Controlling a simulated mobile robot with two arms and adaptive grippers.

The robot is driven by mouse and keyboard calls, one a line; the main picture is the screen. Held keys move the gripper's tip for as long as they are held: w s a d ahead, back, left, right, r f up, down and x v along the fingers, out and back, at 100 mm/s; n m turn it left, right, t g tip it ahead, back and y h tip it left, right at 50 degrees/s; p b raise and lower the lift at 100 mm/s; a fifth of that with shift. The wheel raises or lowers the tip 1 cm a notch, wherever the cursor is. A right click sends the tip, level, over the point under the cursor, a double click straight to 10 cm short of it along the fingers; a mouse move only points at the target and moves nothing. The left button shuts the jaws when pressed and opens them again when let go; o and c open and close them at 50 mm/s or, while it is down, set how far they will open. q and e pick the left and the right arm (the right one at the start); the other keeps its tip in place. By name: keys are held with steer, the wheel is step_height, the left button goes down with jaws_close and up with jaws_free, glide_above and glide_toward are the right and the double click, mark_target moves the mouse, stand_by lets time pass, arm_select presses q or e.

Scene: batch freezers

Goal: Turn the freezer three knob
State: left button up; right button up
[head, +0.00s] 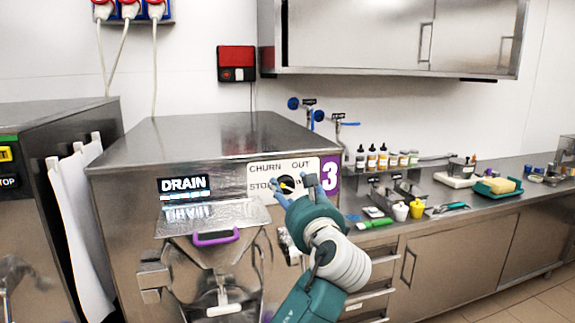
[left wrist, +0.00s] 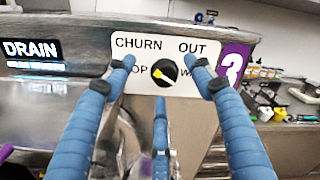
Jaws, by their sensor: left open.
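Freezer three (head: 130,207) is a steel machine with a purple "3" label (head: 330,177). My left gripper (head: 293,187) is in front of the plate, open. In the wrist view its blue fingers (left wrist: 156,68) are spread either side of the knob, a third below; I cannot tell if any touches. My right gripper is not in view.
A DRAIN display (head: 184,186) and a chute lid with a purple handle (head: 216,238) are left of the knob. A steel counter (head: 480,207) with bottles, cups and a green tray (head: 497,188) runs along the right. Another machine (head: 50,130) stands at the left.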

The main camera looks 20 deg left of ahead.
mark_target(287, 187)
arm_select(q)
steer(key=s+d+f+m+h+p, duration=0.1)
steer(key=s+d+f+m+p, duration=0.15)
steer(key=m, duration=0.25)
steer(key=p+x, duration=0.2)
steer(key=x, duration=0.7)
steer(key=shift+w+a+r, duration=0.1)
steer(key=shift+w+a, duration=0.15)
steer(key=shift+a, duration=0.05)
steer(key=shift+w+a, duration=0.2)
steer(key=shift+w, duration=0.2)
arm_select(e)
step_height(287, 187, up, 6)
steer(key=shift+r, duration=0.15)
arm_select(q)
steer(key=shift+c, duration=0.2)
steer(key=c, duration=1.1)
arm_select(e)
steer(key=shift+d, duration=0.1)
